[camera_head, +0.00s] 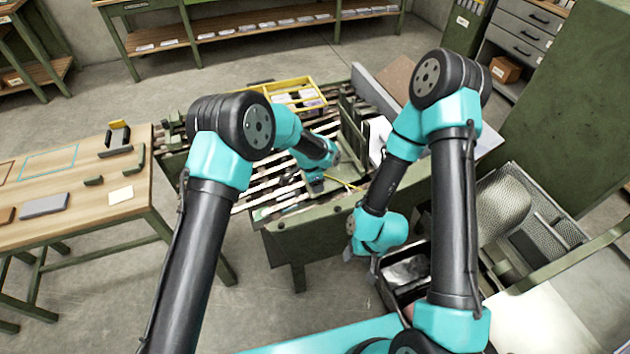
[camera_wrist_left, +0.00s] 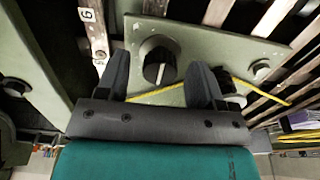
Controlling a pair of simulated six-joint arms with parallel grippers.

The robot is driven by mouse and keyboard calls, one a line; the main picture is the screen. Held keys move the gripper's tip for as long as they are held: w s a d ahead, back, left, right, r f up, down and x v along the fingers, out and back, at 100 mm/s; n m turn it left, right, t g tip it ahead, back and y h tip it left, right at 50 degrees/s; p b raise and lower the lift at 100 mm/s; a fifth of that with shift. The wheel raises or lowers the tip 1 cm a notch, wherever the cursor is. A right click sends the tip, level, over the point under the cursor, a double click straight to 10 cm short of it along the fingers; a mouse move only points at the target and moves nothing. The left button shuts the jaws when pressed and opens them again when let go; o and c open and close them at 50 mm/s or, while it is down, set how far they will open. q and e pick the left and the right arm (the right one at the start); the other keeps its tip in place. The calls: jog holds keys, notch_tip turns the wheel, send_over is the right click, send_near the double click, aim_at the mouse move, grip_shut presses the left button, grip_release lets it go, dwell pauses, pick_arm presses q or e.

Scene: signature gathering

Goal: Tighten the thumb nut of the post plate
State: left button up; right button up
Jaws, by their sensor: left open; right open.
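A black round thumb nut (camera_wrist_left: 157,60) with a white line across it sits on the grey-green post plate (camera_wrist_left: 215,42) in the left wrist view. My left gripper (camera_wrist_left: 160,70) is open, with one finger on each side of the nut in that view. I cannot tell whether the fingers touch it. In the head view my left gripper (camera_head: 317,184) is low over the front of the slatted bench, and the nut is too small to make out there. My right gripper (camera_head: 350,254) is open and empty in front of the bench, near a dark bin.
A yellow cord (camera_wrist_left: 262,92) runs across the plate beside the right finger. A yellow tray (camera_head: 298,92) stands at the back of the slatted bench (camera_head: 300,222). A dark bin (camera_head: 395,290) stands below my right arm.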

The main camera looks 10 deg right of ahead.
pick_arm(q)
jog(key=a+r, duration=0.3)
jog(key=r, duration=1.4)
jog(key=shift+s, duration=0.15)
jog(key=s+a+f+n+h, duration=0.1)
jog(key=s+a+f+n, duration=0.25)
jog(key=a+f, duration=0.5)
jog(key=s+a+f+n+h, duration=0.1)
jog(key=s+a+f+n, duration=0.25)
jog(key=a+f, duration=0.5)
jog(key=s+a+f+n, duration=0.3)
jog(key=s+a+n, duration=0.2)
jog(key=s+a, duration=0.4)
jog(key=s+a+f+n, duration=0.3)
jog(key=s+a+n, duration=0.3)
jog(key=s+a, duration=0.3)
jog(key=shift+s+f+n+t, duration=0.15)
jog(key=shift+s+n+t, duration=0.15)
jog(key=shift+s, duration=0.45)
